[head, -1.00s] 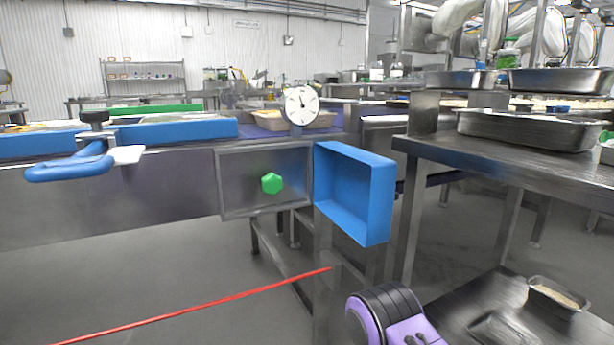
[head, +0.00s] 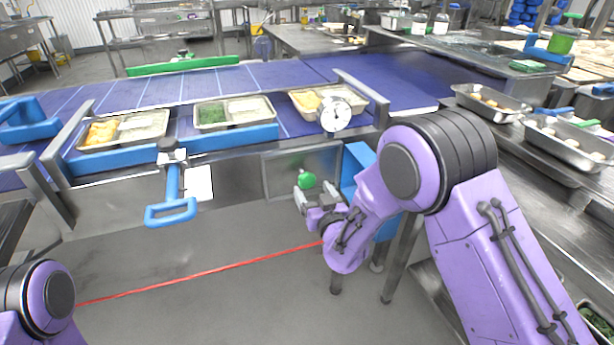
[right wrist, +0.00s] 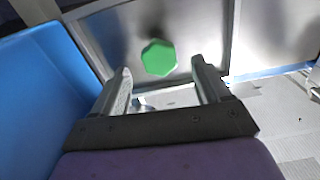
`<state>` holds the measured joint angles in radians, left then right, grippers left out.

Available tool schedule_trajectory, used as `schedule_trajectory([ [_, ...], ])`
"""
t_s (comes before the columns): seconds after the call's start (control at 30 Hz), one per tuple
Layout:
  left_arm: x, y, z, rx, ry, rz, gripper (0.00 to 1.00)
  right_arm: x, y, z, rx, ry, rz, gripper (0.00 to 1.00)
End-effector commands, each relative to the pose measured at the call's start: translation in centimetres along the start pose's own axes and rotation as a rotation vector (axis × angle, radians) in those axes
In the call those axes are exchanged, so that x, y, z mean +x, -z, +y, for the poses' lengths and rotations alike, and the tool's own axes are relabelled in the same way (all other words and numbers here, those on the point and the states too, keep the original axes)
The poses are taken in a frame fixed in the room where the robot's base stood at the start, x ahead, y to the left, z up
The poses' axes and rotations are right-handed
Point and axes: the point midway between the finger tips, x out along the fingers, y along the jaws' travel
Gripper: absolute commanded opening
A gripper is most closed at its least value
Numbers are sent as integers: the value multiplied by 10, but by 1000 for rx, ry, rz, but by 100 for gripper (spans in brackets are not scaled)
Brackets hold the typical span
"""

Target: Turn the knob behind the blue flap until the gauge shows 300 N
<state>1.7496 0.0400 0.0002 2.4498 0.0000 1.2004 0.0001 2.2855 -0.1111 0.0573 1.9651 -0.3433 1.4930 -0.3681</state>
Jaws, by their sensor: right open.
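The green knob (head: 307,180) sits on a grey metal panel (head: 285,165) under the conveyor edge. It also shows in the right wrist view (right wrist: 159,57), just beyond and between the fingertips. The blue flap (head: 357,158) stands open at the panel's right, partly hidden by my right arm; in the right wrist view it fills the left side (right wrist: 35,100). My right gripper (head: 311,193) is open and empty in front of the knob, apparently not touching it. The round white gauge (head: 335,114) stands above the panel; its reading is too small to tell. My left gripper is out of view.
A blue handle (head: 171,208) with a white tag sticks out left of the panel. Filled trays (head: 235,112) sit along the blue conveyor (head: 240,78). A steel table with metal pans (head: 570,140) stands at right. A red line (head: 200,271) crosses below.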

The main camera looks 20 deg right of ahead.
Motion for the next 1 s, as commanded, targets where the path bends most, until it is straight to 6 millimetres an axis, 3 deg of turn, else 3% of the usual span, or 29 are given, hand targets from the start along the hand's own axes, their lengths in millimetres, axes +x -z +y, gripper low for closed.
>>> schedule_trajectory([
  [0.1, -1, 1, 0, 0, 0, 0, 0, 26, 0, 1, 3, -3, 0, 76],
  [0.23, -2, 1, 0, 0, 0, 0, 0, 44, -1, 1, 1, -2, -1, 76],
  [0.57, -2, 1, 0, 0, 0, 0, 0, 52, -1, 1, 1, -2, -3, 76],
  [0.77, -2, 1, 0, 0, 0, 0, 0, 52, -1, 1, 1, -2, -3, 19],
  [1.0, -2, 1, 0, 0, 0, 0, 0, 52, -1, 1, 13, -2, -3, 20],
])
